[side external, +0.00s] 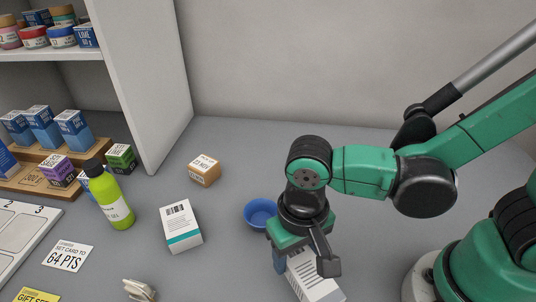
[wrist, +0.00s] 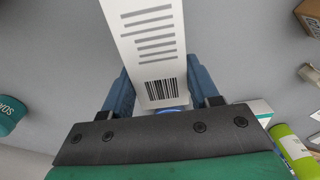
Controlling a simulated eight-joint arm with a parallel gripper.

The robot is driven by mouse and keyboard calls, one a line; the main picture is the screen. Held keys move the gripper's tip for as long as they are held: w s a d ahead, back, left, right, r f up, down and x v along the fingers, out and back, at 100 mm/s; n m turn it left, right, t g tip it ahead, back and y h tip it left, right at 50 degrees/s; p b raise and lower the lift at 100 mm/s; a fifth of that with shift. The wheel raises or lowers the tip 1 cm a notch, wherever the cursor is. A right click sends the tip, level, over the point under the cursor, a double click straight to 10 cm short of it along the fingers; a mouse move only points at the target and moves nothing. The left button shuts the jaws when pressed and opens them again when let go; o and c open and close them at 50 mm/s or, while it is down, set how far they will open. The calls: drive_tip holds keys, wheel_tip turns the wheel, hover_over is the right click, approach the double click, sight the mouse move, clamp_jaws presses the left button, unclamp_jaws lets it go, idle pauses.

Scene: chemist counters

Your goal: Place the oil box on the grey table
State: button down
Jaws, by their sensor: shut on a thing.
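A white box with a barcode and printed lines (side external: 315,279) is held in my gripper (side external: 302,262) near the front of the grey table (side external: 230,275). In the wrist view the box (wrist: 150,40) sits between the two blue fingers of my gripper (wrist: 160,92), which press on its sides. Its front label is hidden, so I cannot read whether it says oil. I cannot tell whether its lower end touches the table. Another white box with a teal band (side external: 182,227) lies on the table to the left.
A blue bowl (side external: 259,213) stands just behind my gripper. A green bottle (side external: 110,197), a small brown box (side external: 204,170) and a price card (side external: 69,256) are further left. Shelves with boxes and jars (side external: 62,36) stand at the left. The table behind the bowl is clear.

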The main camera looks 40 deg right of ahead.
sight(295, 266)
drive_tip(key=shift+f, duration=1.9)
drive_tip(key=shift+f, duration=0.15)
drive_tip(key=shift+c, duration=1.1)
unclamp_jaws()
drive_tip(key=shift+r, duration=2.65)
drive_tip(key=w+d+r+t+y, duration=0.1)
drive_tip(key=w+d+r+t, duration=0.2)
drive_tip(key=d, duration=0.4)
drive_tip(key=shift+w+d+r+n+t, duration=0.2)
drive_tip(key=shift+w+r+n+t, duration=0.15)
drive_tip(key=shift+w+r, duration=0.55)
drive_tip(key=shift+o, duration=0.5)
drive_tip(key=w+d+r+n+t+h, duration=0.1)
drive_tip(key=w+d+r+t, duration=0.1)
drive_tip(key=d, duration=0.5)
drive_tip(key=shift+d+r+t, duration=0.2)
drive_tip(key=shift+r+t, duration=0.35)
drive_tip(key=shift+t, duration=0.2)
